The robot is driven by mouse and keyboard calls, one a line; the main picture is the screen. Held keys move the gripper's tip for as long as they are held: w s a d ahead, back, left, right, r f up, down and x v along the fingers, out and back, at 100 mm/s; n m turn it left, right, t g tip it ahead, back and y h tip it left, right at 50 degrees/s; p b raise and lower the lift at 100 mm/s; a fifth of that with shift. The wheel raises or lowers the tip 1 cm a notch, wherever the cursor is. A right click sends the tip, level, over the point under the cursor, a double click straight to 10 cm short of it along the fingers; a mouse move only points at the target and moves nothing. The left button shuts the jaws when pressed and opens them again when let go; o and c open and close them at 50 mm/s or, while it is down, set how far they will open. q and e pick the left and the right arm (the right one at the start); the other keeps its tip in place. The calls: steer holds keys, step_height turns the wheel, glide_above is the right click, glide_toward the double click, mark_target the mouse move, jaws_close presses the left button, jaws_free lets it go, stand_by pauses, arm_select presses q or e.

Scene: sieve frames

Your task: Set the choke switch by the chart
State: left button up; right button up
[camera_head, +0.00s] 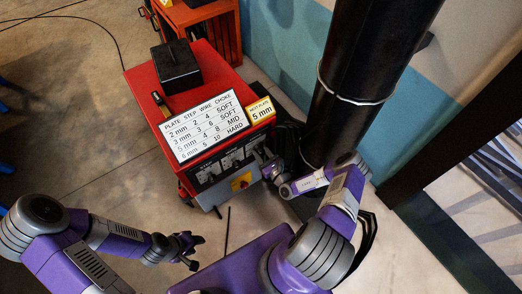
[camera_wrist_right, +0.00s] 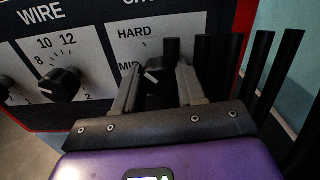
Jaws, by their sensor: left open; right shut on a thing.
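The chart (camera_head: 205,124) lies on the red machine (camera_head: 205,62); its rows read 2 mm SOFT, 3 mm SOFT, 5 mm MID and 6 mm HARD under CHOKE. Beside it a yellow card (camera_head: 261,110) reads 5 mm. In the right wrist view the black choke switch (camera_wrist_right: 154,78) sits between the fingers of my right gripper (camera_wrist_right: 158,85), which is shut on it. Its white mark points up-left, towards the MID label; HARD shows above, and the lower part of the dial is hidden. My left gripper (camera_head: 190,250) is open and empty, away from the machine.
The wire knob (camera_wrist_right: 60,84) is left of the choke switch. A black box (camera_head: 175,68) sits on the machine. A thick black column (camera_head: 350,90) stands close right of the machine, with dark cables near my right arm.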

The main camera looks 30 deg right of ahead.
steer(key=n+p, duration=0.3)
steer(key=n, duration=0.1)
steer(key=shift+r+n, duration=0.1)
steer(key=shift+n, duration=0.2)
steer(key=shift+d+n+p, duration=0.1)
steer(key=shift+n+p, duration=1.45)
steer(key=shift+n, duration=0.75)
steer(key=shift+s, duration=0.1)
steer(key=shift+f, duration=0.2)
steer(key=o, duration=1.1)
steer(key=shift+r, duration=0.1)
steer(key=shift+c, duration=0.2)
steer(key=s+p, duration=0.2)
steer(key=s, duration=0.5)
steer(key=shift+s+d, duration=0.25)
steer(key=shift+d, duration=0.05)
